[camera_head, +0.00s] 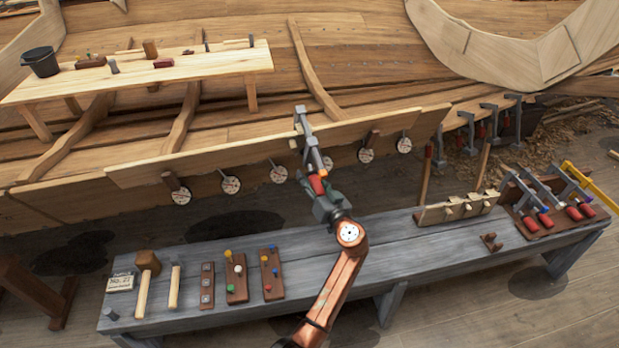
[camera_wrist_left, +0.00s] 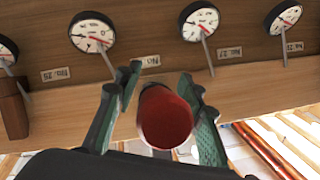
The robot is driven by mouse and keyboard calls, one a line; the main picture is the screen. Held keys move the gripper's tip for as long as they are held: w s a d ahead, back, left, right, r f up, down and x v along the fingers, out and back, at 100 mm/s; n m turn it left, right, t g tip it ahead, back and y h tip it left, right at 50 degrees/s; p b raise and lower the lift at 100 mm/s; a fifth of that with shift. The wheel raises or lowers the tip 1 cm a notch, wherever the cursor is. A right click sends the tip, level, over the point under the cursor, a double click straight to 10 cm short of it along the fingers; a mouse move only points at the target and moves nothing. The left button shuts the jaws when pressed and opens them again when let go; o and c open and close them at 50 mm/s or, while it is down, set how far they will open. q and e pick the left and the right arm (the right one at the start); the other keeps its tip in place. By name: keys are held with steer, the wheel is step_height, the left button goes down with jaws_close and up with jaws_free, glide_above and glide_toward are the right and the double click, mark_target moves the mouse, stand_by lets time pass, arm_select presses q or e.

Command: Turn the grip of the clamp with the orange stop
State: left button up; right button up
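A clamp (camera_head: 311,150) sits on the hull plank's edge, its red grip (camera_head: 317,184) pointing down toward me. A small pale orange part shows at its left side, too small to be sure it is the stop. My left gripper (camera_head: 322,195) is at this grip. In the left wrist view the round red grip end (camera_wrist_left: 166,120) lies between the two fingers of my left gripper (camera_wrist_left: 161,78). The right finger overlaps the grip's edge; a narrow gap shows at the left. I cannot tell whether the fingers press on it. My right gripper is not in view.
Round dials (camera_wrist_left: 92,32) line the plank beside the grip. Below is a grey bench (camera_head: 390,262) with mallets (camera_head: 145,285) and peg boards (camera_head: 237,278). Spare clamps (camera_head: 555,190) with red grips stand at its right end. A wooden table (camera_head: 200,70) stands at back left.

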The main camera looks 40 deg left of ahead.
arm_select(q)
jaws_close()
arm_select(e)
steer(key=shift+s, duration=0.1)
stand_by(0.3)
arm_select(q)
steer(key=m+g+y+b, duration=0.1)
steer(key=m, duration=0.2)
steer(key=s+r+m+g+y+b, duration=0.1)
steer(key=m+y, duration=0.1)
steer(key=m, duration=0.1)
steer(key=m+g+y+b, duration=0.1)
steer(key=m+g+y, duration=0.1)
steer(key=m, duration=0.1)
steer(key=shift+s+r, duration=0.15)
steer(key=shift+m+y, duration=0.3)
steer(key=shift+m, duration=0.3)
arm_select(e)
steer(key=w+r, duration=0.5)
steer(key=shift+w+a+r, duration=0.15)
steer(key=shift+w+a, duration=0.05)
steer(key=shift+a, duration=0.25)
